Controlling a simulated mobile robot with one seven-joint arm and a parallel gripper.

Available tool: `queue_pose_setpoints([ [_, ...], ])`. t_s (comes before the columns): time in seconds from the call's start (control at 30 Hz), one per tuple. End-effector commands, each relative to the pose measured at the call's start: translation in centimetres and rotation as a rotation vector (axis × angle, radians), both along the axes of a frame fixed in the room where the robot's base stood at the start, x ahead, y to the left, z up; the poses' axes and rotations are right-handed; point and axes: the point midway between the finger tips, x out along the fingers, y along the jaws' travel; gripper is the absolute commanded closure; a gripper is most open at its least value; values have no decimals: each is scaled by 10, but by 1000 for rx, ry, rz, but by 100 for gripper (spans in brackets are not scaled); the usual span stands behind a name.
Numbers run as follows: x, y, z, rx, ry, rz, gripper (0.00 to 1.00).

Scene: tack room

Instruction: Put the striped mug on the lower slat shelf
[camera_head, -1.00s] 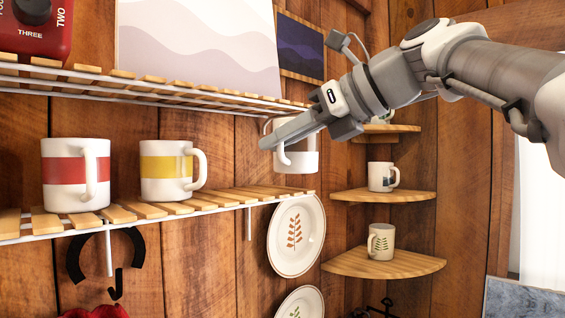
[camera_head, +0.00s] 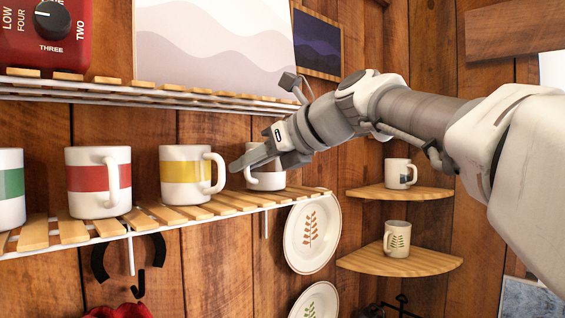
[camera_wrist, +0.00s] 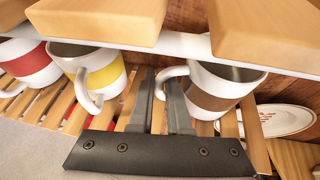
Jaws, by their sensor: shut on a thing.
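The striped mug, white with a brown band (camera_wrist: 215,94), is at the right end of the lower slat shelf (camera_head: 225,205), right of the yellow-banded mug. It also shows in the head view (camera_head: 268,182), largely hidden behind my gripper (camera_head: 240,165). My gripper is shut on its handle, with the two fingers on either side of the handle in the wrist view (camera_wrist: 160,92). The mug looks upright. Its base is at or just above the slats; I cannot tell whether it touches.
A yellow-banded mug (camera_head: 183,172), a red-banded mug (camera_head: 88,184) and a green-banded mug (camera_head: 10,188) stand on the same shelf. The upper slat shelf (camera_head: 190,98) runs close above. Plates (camera_head: 308,236) hang below; corner shelves (camera_head: 400,262) with mugs stand to the right.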

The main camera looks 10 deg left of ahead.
Motion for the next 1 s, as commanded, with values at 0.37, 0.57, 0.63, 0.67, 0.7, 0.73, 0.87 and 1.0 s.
queue_pose_setpoints([
  [0.37,0,0,-4,1,-2,-1,100],
  [0.57,0,0,-3,0,0,0,54],
  [0.63,0,0,-3,0,0,0,54],
  [0.67,0,0,-3,0,0,0,54],
  [0.7,0,0,-3,0,0,0,54],
  [0.73,0,0,-3,0,0,0,54],
  [0.87,0,-1,2,1,-1,-1,54],
  [1.0,-9,-17,8,1,-4,-3,54],
])
